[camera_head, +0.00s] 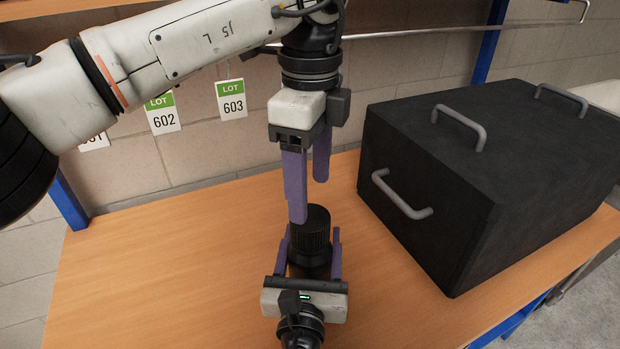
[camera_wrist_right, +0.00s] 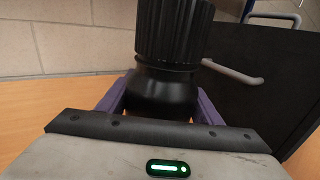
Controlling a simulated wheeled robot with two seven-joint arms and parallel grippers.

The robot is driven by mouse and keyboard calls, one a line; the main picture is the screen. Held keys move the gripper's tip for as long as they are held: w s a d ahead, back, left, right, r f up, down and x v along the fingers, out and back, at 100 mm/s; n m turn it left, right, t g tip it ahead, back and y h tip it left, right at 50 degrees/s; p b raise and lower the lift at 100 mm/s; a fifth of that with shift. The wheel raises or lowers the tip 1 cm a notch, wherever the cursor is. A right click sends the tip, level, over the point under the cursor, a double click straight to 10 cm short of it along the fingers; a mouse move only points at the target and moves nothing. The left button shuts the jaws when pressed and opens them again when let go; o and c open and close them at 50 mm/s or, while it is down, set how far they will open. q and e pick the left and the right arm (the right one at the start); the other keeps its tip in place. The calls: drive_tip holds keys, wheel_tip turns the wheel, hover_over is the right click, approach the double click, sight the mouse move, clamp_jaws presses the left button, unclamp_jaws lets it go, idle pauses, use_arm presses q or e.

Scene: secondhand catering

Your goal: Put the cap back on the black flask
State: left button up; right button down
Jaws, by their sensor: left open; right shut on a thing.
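The black flask (camera_head: 308,263) stands upright on the wooden table. A ribbed black cap (camera_head: 312,230) sits on top of it; I cannot tell whether it is tight. In the right wrist view the flask body (camera_wrist_right: 160,93) shows between the fingers, with the ribbed cap (camera_wrist_right: 172,30) above its shoulder. My right gripper (camera_head: 310,240) is low at the front, shut on the flask, one purple finger on each side. My left gripper (camera_head: 309,200) points down from above, open and empty, its fingers just above the cap.
A large black box (camera_head: 440,190) with grey handles stands to the right of the flask. Lot tags (camera_head: 232,99) hang along the back wall behind my left arm. The table (camera_head: 160,270) is clear to the left of the flask.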

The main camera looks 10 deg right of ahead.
sight(310, 217)
use_arm(q)
drive_tip(key=shift+f, duration=4)
